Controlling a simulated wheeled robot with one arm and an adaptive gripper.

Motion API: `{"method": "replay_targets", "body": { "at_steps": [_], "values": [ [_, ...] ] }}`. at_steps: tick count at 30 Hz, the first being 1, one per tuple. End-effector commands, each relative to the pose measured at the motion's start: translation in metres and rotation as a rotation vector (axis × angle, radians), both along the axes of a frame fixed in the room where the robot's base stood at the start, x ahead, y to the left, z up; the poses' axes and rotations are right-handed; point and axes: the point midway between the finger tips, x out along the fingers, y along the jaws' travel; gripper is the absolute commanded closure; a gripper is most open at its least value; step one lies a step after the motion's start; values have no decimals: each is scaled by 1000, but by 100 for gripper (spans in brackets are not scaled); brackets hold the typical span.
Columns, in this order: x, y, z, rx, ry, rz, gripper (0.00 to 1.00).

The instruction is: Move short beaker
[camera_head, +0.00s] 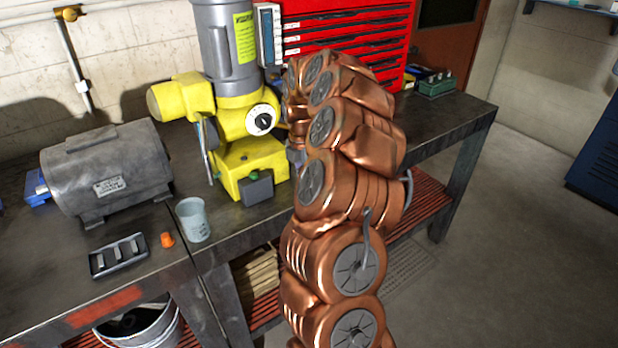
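The short beaker (193,221) is a pale grey-blue, see-through cup. It stands upright near the front edge of the dark workbench, and nothing touches it. My copper arm rises on the right of the beaker and is folded in front of the bench. I cannot make out my gripper's fingers; the arm's own links hide that end. Whether it is open or shut does not show.
An orange piece (167,240) and a dark tray (118,255) lie left of the beaker. A grey motor (106,172) stands behind them. A yellow drill press (250,170) stands behind the beaker. A bucket (140,328) is below the bench (237,222).

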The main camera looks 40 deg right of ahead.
Motion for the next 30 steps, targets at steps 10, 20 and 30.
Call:
{"method": "replay_targets", "body": {
  "at_steps": [10, 20, 30],
  "values": [
    [0, -1, 0, -1, -1, 0, 100],
    [0, 17, 0, -2, -3, 3, 100],
    [-2, 41, 5, -2, -2, 3, 100]
  ]
}}
